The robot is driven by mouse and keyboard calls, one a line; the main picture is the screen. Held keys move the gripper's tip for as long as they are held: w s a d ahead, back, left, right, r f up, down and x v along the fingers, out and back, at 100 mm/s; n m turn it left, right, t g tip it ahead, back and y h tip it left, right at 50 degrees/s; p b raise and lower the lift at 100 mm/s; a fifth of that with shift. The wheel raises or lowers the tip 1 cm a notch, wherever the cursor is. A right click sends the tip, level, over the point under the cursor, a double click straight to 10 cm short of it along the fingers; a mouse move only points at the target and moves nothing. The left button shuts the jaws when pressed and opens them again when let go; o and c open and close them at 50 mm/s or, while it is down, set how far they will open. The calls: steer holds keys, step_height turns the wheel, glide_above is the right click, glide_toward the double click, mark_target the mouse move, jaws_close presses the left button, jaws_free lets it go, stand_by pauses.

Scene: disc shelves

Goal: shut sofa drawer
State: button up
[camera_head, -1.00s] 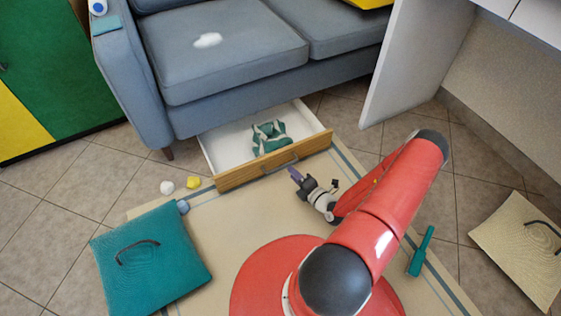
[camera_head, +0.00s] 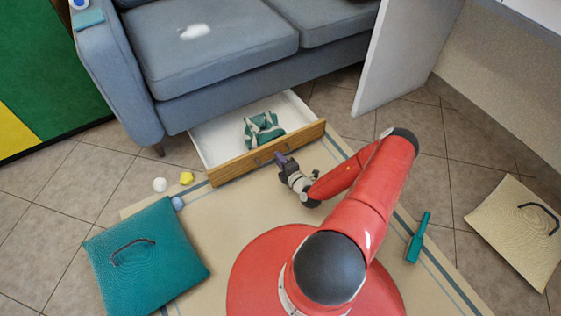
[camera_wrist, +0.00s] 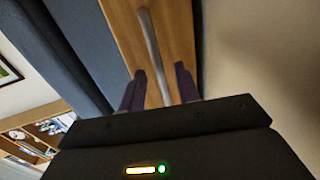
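The sofa drawer (camera_head: 225,170) stands pulled out below the grey-blue sofa (camera_head: 205,45). It has a wooden front and a white inside. A green and white bundle (camera_head: 264,130) lies in it. My gripper (camera_head: 279,158) is at the drawer front, by the middle of the bar handle. In the wrist view, my gripper's two purple fingers (camera_wrist: 160,88) are spread apart, with the metal handle (camera_wrist: 152,50) running between them. The fingers look clear of the bar on both sides. Whether the fingertips touch the wood cannot be told.
A teal cushion (camera_head: 145,255) lies on the beige rug (camera_head: 225,215) at left. A white ball (camera_head: 160,185) and a yellow object (camera_head: 186,178) lie left of the drawer. A teal brush-like tool (camera_head: 418,240) and a cream cushion (camera_head: 515,230) lie at right. A white panel (camera_head: 400,60) stands beside the sofa.

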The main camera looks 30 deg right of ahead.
mark_target(273, 150)
jaws_close()
steer(key=shift+w, duration=0.1)
steer(key=x, duration=0.2)
steer(key=r+x, duration=0.1)
steer(key=x, duration=0.1)
steer(key=shift+w+f, duration=0.1)
steer(key=shift+w, duration=0.1)
jaws_free()
